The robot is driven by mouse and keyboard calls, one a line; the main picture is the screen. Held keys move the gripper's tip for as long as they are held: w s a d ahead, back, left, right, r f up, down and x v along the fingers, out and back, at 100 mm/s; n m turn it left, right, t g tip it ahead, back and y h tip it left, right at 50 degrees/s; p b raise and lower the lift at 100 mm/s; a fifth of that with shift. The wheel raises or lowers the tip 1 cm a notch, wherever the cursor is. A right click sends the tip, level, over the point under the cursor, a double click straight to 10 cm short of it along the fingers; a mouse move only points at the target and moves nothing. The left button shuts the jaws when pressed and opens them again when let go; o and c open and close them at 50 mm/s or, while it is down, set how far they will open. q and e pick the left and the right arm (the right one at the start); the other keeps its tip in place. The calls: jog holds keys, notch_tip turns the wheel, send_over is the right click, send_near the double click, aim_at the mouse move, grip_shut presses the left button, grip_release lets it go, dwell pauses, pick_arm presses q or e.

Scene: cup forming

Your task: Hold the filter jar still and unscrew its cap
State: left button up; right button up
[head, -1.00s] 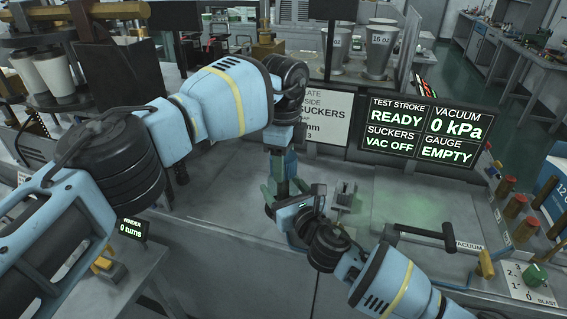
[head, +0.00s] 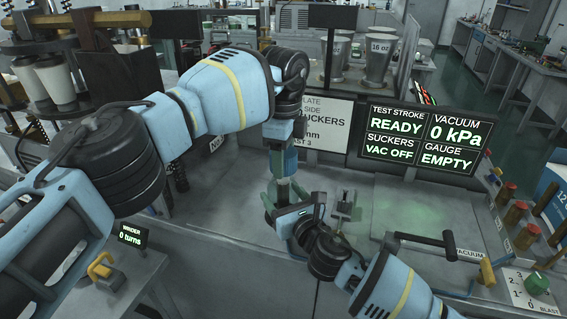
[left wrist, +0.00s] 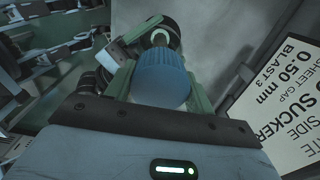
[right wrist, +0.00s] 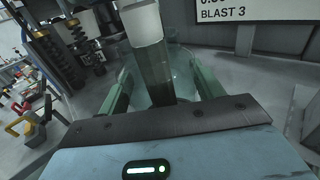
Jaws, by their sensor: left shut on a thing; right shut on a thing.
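My left gripper (head: 284,164) reaches down from above and is shut on the blue ribbed cap (left wrist: 160,80), which fills the space between its green fingers in the left wrist view. My right gripper (head: 279,198) is directly below it, shut around the clear filter jar (right wrist: 184,68). In the right wrist view the jar stands between the green fingers, with a dark upright core visible inside. The arms and fingers hide much of the jar in the head view. I cannot tell whether the cap still touches the jar's rim.
A small metal block (head: 344,205) stands on the grey bench right of the grippers. A display panel (head: 421,140) and a white sign (head: 325,122) stand behind. The bench between is mostly clear.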

pick_arm(q)
notch_tip(320, 180, up, 2)
jog(key=shift+r, duration=0.1)
pick_arm(e)
jog(key=shift+f, duration=0.1)
jog(key=o, duration=2)
jog(key=shift+c, duration=0.2)
pick_arm(q)
jog(key=shift+f, duration=0.2)
pick_arm(e)
jog(key=shift+s+d, duration=0.3)
jog(key=shift+s, duration=0.3)
jog(key=v, duration=1)
jog(key=shift+s+d, duration=0.15)
jog(key=shift+s, duration=0.15)
